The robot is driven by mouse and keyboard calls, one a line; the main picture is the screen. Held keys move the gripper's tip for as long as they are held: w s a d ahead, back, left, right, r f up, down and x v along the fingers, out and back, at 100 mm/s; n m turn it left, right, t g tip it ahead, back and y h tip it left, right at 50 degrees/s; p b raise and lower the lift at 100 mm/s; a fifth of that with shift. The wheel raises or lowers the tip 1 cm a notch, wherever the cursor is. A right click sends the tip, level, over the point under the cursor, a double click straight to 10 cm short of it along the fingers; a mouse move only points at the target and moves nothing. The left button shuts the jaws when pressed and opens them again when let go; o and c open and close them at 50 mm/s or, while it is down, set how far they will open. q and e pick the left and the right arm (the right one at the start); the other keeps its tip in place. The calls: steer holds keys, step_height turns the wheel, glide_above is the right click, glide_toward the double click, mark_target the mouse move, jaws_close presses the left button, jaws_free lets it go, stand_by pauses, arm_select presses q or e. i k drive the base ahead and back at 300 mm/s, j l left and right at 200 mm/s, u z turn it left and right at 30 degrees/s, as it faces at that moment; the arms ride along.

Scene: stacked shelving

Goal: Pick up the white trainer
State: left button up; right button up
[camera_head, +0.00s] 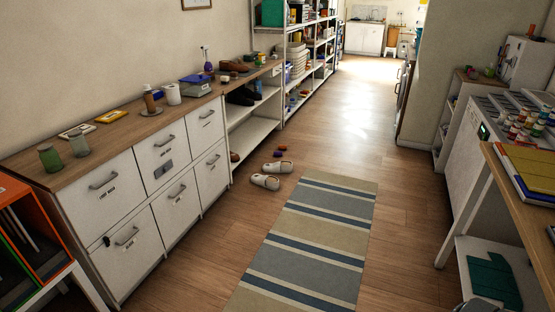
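No white trainer can be made out for certain. Two pale slip-on shoes lie on the wooden floor beside the shelving: the nearer pale shoe (265,182) and the farther pale shoe (278,167). They look more like clogs or slippers, but they are small in the view. A brown shoe (234,66) sits on the wooden top of the low shelf unit. Dark shoes (241,97) stand on a shelf below it. Neither of my grippers is in view.
A striped rug (312,240) lies on the open floor. White drawer cabinets (165,170) line the left, with tall shelving (300,60) beyond. A wooden-topped table (520,180) stands at the right. Small reddish and purple items (280,151) lie behind the pale shoes.

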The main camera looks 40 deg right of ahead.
mark_target(272, 183)
steer(key=i+l+z, duration=0.85)
steer(key=l+z, duration=0.15)
steer(key=i+l+z, duration=0.3)
steer(key=i, duration=0.25)
steer(key=i+l+z, duration=0.35)
steer(key=i, duration=0.25)
steer(key=i+z, duration=0.3)
steer(key=i, duration=0.3)
steer(key=i+u, duration=0.15)
steer(key=i, duration=0.45)
steer(key=i+l+u, duration=0.15)
steer(key=i, duration=0.45)
steer(key=i+l+u, duration=0.15)
steer(key=i, duration=0.45)
